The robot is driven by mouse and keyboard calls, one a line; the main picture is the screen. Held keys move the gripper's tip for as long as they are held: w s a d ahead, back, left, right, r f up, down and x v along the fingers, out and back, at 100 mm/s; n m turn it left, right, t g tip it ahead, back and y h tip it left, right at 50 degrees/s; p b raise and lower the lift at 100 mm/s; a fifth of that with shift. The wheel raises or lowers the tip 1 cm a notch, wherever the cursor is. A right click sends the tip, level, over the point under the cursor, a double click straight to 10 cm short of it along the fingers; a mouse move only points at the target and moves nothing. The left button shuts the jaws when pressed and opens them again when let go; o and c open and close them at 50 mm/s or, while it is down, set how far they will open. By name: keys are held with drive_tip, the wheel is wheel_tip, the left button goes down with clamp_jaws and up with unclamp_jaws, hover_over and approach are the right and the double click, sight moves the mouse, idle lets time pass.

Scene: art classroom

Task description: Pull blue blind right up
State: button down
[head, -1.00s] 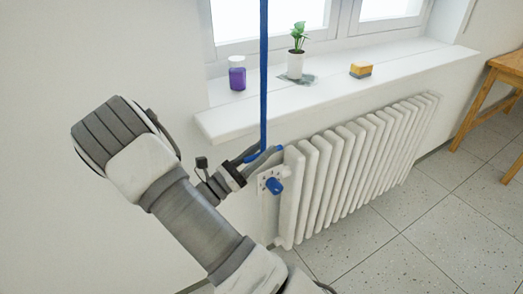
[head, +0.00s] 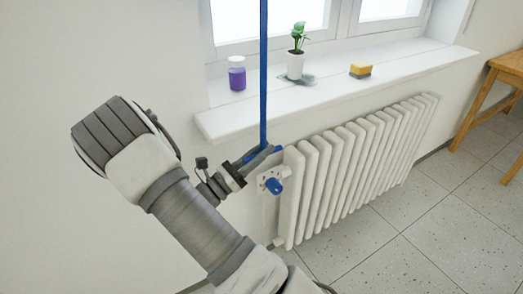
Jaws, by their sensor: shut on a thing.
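A blue cord or strap (head: 263,75) hangs straight down in front of the window and the sill, from the top edge of the head view. My gripper (head: 264,156) is shut on the lower part of the blue cord, just below the sill and left of the radiator. The cord runs taut up from the fingers. The blind itself is out of view above. The cord's lower end is partly hidden at the fingers.
The white sill (head: 335,85) bears a purple jar (head: 237,75), a potted plant (head: 296,62) and a sponge (head: 361,70). A wooden table (head: 490,95) stands far right.

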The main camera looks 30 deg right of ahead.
drive_tip(key=shift+w+a, duration=0.1)
drive_tip(key=shift+w, duration=0.1)
idle(0.5)
wheel_tip(320, 180, up, 5)
drive_tip(key=p, duration=0.4)
drive_tip(key=shift+p, duration=0.4)
drive_tip(key=shift+f, duration=0.1)
drive_tip(key=c, duration=0.8)
unclamp_jaws()
drive_tip(key=shift+a+f, duration=0.1)
drive_tip(key=v, duration=1.7)
drive_tip(key=shift+s+p, duration=0.15)
drive_tip(key=shift+p, duration=0.2)
